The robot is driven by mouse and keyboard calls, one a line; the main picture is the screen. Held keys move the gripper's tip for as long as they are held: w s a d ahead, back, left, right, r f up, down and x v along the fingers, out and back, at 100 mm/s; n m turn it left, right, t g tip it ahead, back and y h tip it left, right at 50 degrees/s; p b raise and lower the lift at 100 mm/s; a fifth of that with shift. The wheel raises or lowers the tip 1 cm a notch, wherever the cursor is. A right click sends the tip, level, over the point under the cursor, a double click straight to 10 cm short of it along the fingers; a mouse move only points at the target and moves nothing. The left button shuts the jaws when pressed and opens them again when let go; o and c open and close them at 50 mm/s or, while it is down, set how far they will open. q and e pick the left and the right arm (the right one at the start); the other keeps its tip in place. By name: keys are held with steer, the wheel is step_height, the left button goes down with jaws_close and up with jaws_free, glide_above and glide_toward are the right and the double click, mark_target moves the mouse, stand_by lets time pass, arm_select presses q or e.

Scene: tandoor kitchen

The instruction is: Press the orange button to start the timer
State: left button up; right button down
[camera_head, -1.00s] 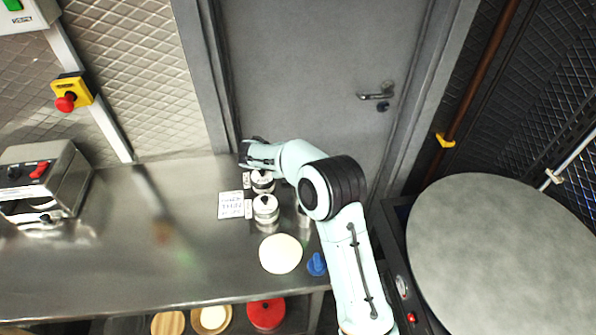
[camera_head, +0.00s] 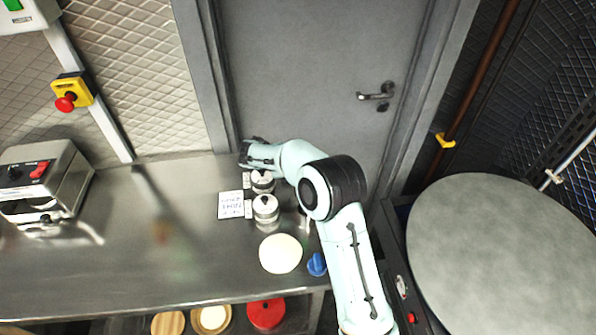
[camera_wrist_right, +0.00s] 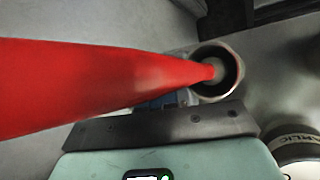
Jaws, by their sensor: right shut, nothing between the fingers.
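I cannot pick out an orange button or a timer in either view. My right gripper (camera_head: 244,152) is at the back edge of the steel counter, beside the door frame and behind two lidded jars. It is small and dark in the head view; it is shut and empty. Whatever lies directly under or behind it is hidden. In the right wrist view a long red tapered shaft (camera_wrist_right: 90,85) crosses close to the camera, its thin end at a round metal cup (camera_wrist_right: 217,72). My left gripper is not in view.
The jars (camera_head: 264,181) (camera_head: 266,209) stand beside a white card (camera_head: 231,204). A pale disc (camera_head: 281,253) and a blue object (camera_head: 316,264) are nearer. A red stop knob (camera_head: 66,103) is on the wall. The counter's left middle (camera_head: 110,230) is clear.

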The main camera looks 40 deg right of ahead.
steer(key=shift+f, duration=0.15)
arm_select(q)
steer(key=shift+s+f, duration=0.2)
arm_select(e)
steer(key=shift+f, duration=0.3)
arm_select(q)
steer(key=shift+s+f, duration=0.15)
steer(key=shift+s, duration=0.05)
arm_select(e)
steer(key=shift+f, duration=0.5)
stand_by(0.3)
steer(key=shift+r, duration=0.1)
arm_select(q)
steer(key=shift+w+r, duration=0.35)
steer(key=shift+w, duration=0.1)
arm_select(e)
steer(key=shift+r, duration=0.8)
steer(key=shift+r+p, duration=0.45)
steer(key=shift+r, duration=0.85)
step_height(320, 180, up, 2)
steer(key=shift+w, duration=0.1)
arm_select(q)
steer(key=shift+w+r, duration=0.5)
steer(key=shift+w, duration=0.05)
arm_select(e)
steer(key=shift+s+r, duration=0.2)
steer(key=shift+r, duration=0.05)
